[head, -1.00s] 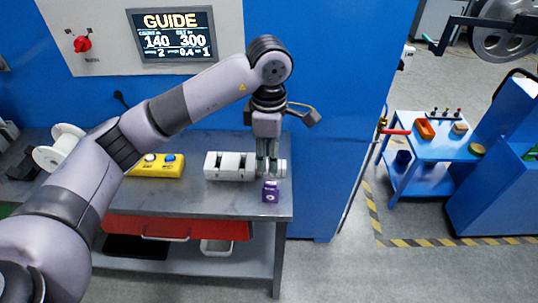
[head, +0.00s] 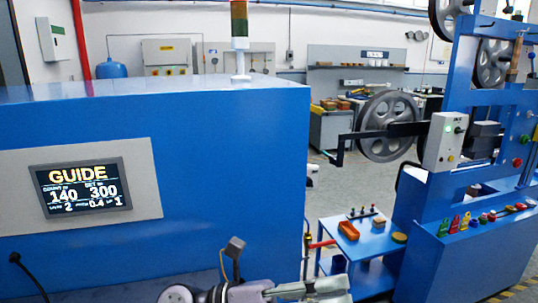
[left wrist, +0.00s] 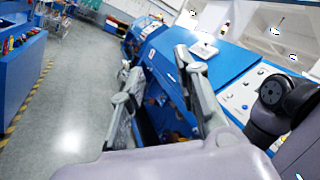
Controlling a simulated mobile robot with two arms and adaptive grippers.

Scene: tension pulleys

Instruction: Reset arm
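My left gripper (head: 318,288) is at the bottom edge of the head view, lying roughly level and pointing right, in front of the blue machine cabinet. In the left wrist view my left gripper (left wrist: 160,66) has its two fingers spread apart, with nothing between them. Most of my left arm is below the head view. My right gripper is in neither view.
The blue cabinet (head: 160,150) carries a GUIDE screen (head: 83,188) and a signal tower (head: 240,40). To the right are a small blue cart (head: 370,235) and a blue machine with pulley wheels (head: 388,125). The left wrist view shows open grey floor (left wrist: 80,110).

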